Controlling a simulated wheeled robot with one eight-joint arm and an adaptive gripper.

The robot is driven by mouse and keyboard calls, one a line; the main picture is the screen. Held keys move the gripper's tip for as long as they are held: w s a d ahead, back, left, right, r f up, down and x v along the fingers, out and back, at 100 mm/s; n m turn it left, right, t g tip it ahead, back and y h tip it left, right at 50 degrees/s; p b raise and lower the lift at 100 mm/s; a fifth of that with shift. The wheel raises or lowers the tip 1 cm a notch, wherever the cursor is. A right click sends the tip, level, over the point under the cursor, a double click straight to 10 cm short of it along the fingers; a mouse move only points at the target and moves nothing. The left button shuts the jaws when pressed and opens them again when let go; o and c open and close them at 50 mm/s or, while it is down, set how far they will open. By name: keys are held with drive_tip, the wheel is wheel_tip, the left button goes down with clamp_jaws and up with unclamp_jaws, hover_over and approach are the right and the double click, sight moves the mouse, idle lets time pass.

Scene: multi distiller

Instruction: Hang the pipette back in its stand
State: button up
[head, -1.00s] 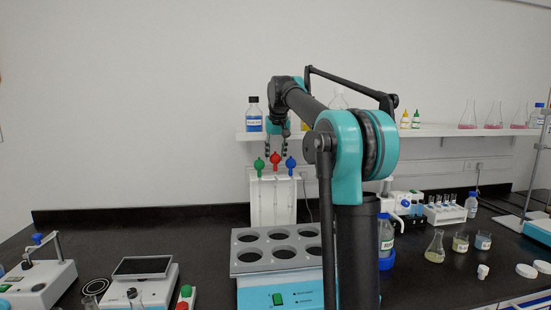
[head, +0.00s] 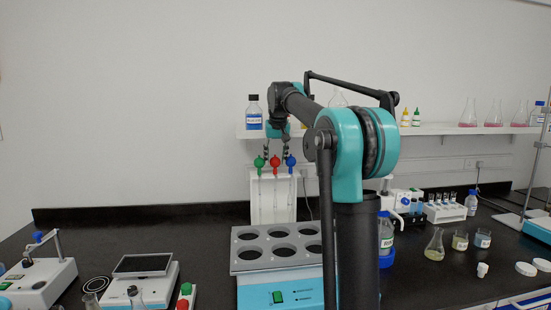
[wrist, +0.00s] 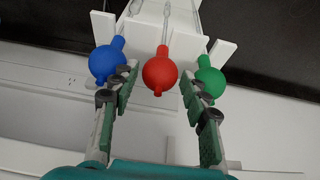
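A white pipette stand (head: 272,205) stands at the back of the bench against the wall. Three pipettes with a green bulb (head: 259,163), a red bulb (head: 275,162) and a blue bulb (head: 290,161) are at its top, side by side. My gripper (head: 276,158) is above the stand, fingers pointing down. In the wrist view, its open fingers (wrist: 158,88) lie either side of the red bulb (wrist: 159,74), with gaps on both sides. The blue bulb (wrist: 102,60) and green bulb (wrist: 209,80) are close beside the fingers; whether they touch is unclear. The red pipette's stem runs to the stand.
A wall shelf (head: 440,131) with bottles and flasks is behind and above the stand. A blue-and-white device with a grey holed top (head: 240,268) stands in front. A balance (head: 143,266) is at left. Flasks and beakers (head: 460,241) stand at right.

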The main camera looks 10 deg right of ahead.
drive_tip(key=shift+r, duration=0.4)
drive_tip(key=v, duration=1.2)
